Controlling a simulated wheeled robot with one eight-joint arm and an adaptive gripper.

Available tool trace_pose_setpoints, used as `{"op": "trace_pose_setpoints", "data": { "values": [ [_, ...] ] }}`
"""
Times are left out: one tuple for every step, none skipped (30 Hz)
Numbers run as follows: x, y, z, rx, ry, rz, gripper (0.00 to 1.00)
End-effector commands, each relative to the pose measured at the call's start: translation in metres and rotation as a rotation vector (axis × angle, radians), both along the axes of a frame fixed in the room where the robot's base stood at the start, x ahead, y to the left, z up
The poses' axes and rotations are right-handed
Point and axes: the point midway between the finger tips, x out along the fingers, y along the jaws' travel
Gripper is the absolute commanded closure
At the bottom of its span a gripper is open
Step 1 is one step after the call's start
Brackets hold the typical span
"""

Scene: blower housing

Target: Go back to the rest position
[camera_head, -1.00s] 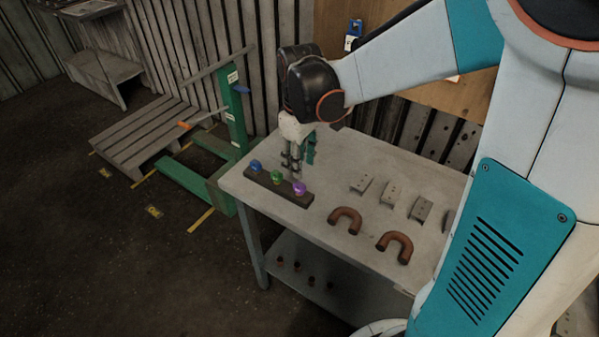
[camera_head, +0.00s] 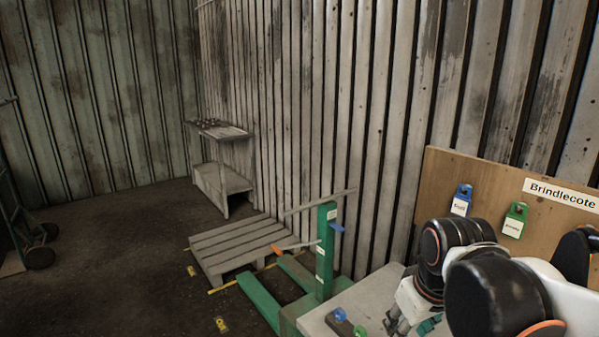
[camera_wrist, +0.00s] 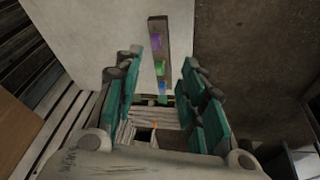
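My gripper (camera_head: 405,320) is low in the head view, over the grey table (camera_head: 372,296), with its lower part near the frame's bottom edge. In the wrist view my gripper (camera_wrist: 158,68) shows its teal finger pads well apart, with nothing held between them. A dark bar (camera_wrist: 154,27) with a purple knob (camera_wrist: 156,42), a green knob (camera_wrist: 160,67) and a blue knob (camera_wrist: 162,87) lies on the table beyond the fingers. In the head view the blue knob (camera_head: 339,314) and green knob (camera_head: 360,331) show left of my gripper.
A green pallet truck (camera_head: 326,250) stands at the table's far end beside a wooden pallet (camera_head: 235,246). A wooden board (camera_head: 455,175) with a blue padlock (camera_head: 462,199), a green padlock (camera_head: 515,219) and a "Brindlecote" sign (camera_head: 562,194) is behind my arm. Open floor lies left.

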Motion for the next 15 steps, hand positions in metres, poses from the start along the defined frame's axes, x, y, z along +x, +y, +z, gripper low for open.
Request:
{"op": "trace_pose_setpoints", "data": {
  "values": [
    [-0.011,0.000,0.003,0.009,-0.030,-0.027,0.63],
    [-0.016,0.000,0.004,0.016,-0.050,-0.046,0.63],
    [-0.022,0.000,0.006,0.026,-0.075,-0.070,0.63],
    [-0.027,0.000,0.007,0.033,-0.093,-0.087,0.63],
    [-0.031,0.000,0.008,0.041,-0.112,-0.104,0.63],
    [-0.037,0.000,0.009,0.052,-0.138,-0.128,0.63],
    [-0.042,0.000,0.009,0.059,-0.155,-0.145,0.63],
    [-0.045,0.000,0.010,0.068,-0.174,-0.161,0.63],
    [-0.051,0.000,0.010,0.079,-0.195,-0.181,0.63],
    [-0.054,0.000,0.010,0.087,-0.211,-0.195,0.63],
    [-0.057,0.000,0.010,0.096,-0.227,-0.209,0.63],
    [-0.061,0.000,0.010,0.104,-0.244,-0.225,0.63],
    [-0.063,0.000,0.009,0.112,-0.256,-0.235,0.63],
    [-0.065,0.000,0.009,0.117,-0.267,-0.244,0.63],
    [-0.067,0.000,0.009,0.125,-0.278,-0.255,0.63]
  ]
}}
